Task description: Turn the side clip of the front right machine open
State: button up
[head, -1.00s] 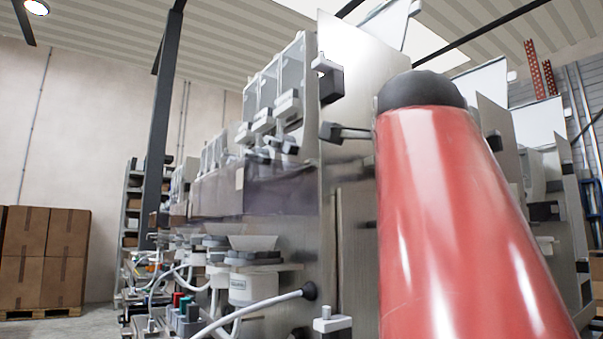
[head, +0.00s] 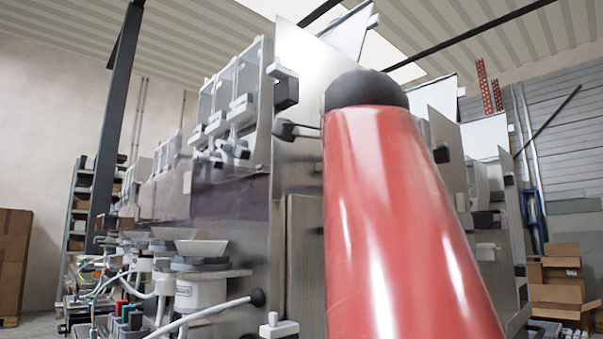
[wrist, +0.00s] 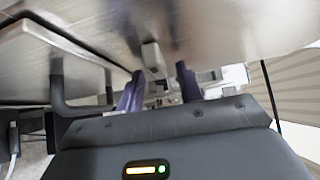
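The front right machine shows its brushed metal side panel (head: 303,230) in the head view. A side clip (head: 285,86) with a pale top and dark block sits high on the panel's edge. A pale fitting with a knob (head: 278,326) shows low on the panel. In the wrist view, my gripper (wrist: 158,85) has its two purple fingers apart. A pale clip-like block (wrist: 153,62) lies just ahead, between the fingers in the picture; I cannot tell whether they touch it. My gripper is not visible in the head view.
A dark bar handle (wrist: 75,108) stands out from the panel on the left in the wrist view. A dark fitting with thin rods (head: 290,130) shows near my red arm link in the head view. More machines (head: 485,150) stand right. Cardboard boxes (head: 560,275) are far right.

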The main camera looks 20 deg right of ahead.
jog(key=b+v, duration=0.1)
jog(key=v, duration=0.6)
jog(key=shift+s+a+b, duration=0.15)
jog(key=shift+s+b, duration=0.25)
jog(key=shift+s, duration=0.1)
